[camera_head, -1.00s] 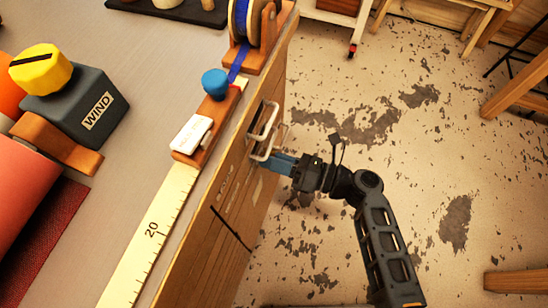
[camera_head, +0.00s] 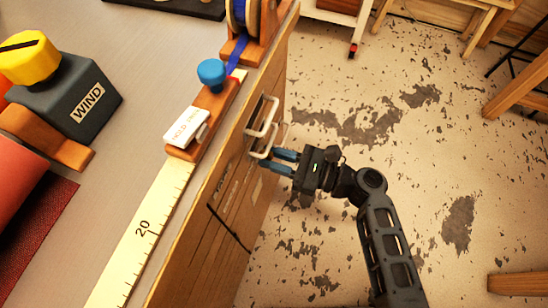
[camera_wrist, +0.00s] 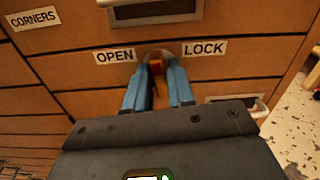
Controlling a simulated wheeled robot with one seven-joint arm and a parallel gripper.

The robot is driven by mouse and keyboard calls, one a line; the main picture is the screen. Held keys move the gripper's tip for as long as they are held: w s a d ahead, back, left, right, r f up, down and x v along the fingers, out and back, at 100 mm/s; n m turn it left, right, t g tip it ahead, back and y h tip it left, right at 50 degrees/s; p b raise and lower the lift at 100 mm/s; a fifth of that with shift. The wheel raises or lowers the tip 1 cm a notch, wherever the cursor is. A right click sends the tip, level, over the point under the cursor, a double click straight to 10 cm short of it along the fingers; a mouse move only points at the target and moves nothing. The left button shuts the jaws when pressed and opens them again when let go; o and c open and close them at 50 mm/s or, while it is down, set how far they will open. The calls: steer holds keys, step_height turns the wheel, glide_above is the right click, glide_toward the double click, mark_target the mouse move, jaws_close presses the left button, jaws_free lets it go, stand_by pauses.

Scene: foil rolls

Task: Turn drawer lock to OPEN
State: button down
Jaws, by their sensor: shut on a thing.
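The drawer lock (camera_wrist: 157,64) is a round fitting on the wooden drawer front, with a red and orange turning part. It sits between the OPEN label (camera_wrist: 115,55) on its left and the LOCK label (camera_wrist: 204,48) on its right in the wrist view. My gripper (camera_wrist: 158,68) has its two blue fingers on either side of the turning part, shut on it. The fingers hide its sides, so its exact angle is hard to tell. In the head view my gripper (camera_head: 272,160) reaches the cabinet front just below the pale handles; the lock itself is hidden there.
A metal drawer handle (camera_wrist: 154,12) is above the lock, and another (camera_wrist: 250,103) is at lower right. The floor right of the cabinet is open.

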steer(key=n+b, duration=0.1)
steer(key=n, duration=0.2)
steer(key=shift+f+n+b, duration=0.2)
steer(key=shift+n+b, duration=0.1)
steer(key=shift+b, duration=0.05)
steer(key=shift+r+n+b, duration=0.1)
steer(key=shift+n+b, duration=0.95)
steer(key=shift+n, duration=0.95)
steer(key=c, duration=1.1)
jaws_free()
steer(key=shift+c, duration=0.2)
steer(key=v, duration=0.7)
steer(key=shift+d, duration=0.4)
steer(key=shift+s+r, duration=0.1)
